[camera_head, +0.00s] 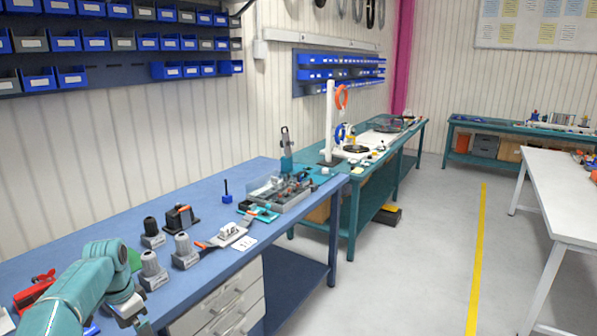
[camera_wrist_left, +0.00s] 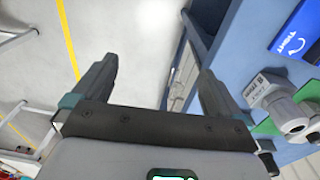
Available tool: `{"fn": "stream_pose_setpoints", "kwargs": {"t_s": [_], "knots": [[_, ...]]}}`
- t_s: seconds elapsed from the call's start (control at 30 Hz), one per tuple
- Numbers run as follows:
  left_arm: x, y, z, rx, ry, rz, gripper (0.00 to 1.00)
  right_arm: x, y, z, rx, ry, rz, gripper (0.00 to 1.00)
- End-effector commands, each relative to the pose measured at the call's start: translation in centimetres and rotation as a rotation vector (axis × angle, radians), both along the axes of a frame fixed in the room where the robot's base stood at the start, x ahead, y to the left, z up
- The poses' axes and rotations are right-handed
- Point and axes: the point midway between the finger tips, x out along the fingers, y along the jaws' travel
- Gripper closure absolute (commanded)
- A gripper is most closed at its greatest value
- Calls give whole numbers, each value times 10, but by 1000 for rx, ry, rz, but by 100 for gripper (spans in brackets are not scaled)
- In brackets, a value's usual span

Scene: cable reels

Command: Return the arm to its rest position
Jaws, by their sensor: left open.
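My left arm, teal, comes in at the bottom left of the head view, over the near end of the blue workbench (camera_head: 110,232). In the left wrist view my left gripper (camera_wrist_left: 160,85) has its two dark fingers spread wide. Nothing is between them; the grey floor and the bench's front edge show beyond the fingers. In the head view the fingers cannot be made out clearly. My right gripper is in neither view.
Grey fittings (camera_head: 152,270) stand along the bench's front, near my arm. A red tool (camera_head: 33,290) lies at the left. A grey tray (camera_head: 283,193) sits at the bench's far end. A white table (camera_head: 560,190) stands right; the floor (camera_head: 410,260) between is clear.

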Motion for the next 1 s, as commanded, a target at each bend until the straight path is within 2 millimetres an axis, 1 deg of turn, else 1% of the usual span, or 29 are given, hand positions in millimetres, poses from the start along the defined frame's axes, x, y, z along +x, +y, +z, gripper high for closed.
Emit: {"fn": "stream_pose_setpoints", "kwargs": {"t_s": [0.17, 0.27, 0.3, 0.37, 0.4, 0.47, 0.5, 0.57, 0.6, 0.67, 0.7, 0.77, 0.8, 0.87, 0.9, 0.97, 1.0], "knots": [[5, -33, -47, -39, -5, 15, 0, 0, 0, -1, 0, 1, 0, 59], [3, -61, -83, -72, -10, 36, 0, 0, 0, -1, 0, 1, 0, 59], [1, -74, -98, -87, -12, 48, 0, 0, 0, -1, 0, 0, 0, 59], [-4, -93, -119, -108, -15, 67, 0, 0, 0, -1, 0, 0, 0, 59], [-8, -105, -132, -124, -16, 82, 0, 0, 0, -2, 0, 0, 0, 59], [-17, -125, -152, -148, -14, 107, 0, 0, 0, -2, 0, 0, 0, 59], [-24, -138, -164, -163, -13, 124, 0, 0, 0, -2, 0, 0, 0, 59], [-36, -157, -182, -186, -10, 153, 0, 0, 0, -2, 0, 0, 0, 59], [-45, -170, -194, -201, -6, 174, 0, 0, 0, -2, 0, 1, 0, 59], [-61, -188, -209, -222, 0, 207, 0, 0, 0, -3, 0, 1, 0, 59], [-73, -200, -219, -236, 6, 230, 0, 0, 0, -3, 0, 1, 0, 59], [-92, -218, -232, -255, 14, 268, 0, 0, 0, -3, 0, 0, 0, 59], [-105, -229, -239, -266, 21, 293, 0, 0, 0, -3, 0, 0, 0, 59], [-127, -245, -249, -282, 32, 337, 0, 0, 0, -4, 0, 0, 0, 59], [-143, -254, -255, -291, 41, 365, 0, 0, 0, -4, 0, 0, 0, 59], [-167, -268, -261, -302, 54, 409, 0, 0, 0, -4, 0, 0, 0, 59], [-184, -276, -264, -308, 62, 440, 0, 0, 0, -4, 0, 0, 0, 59]]}}
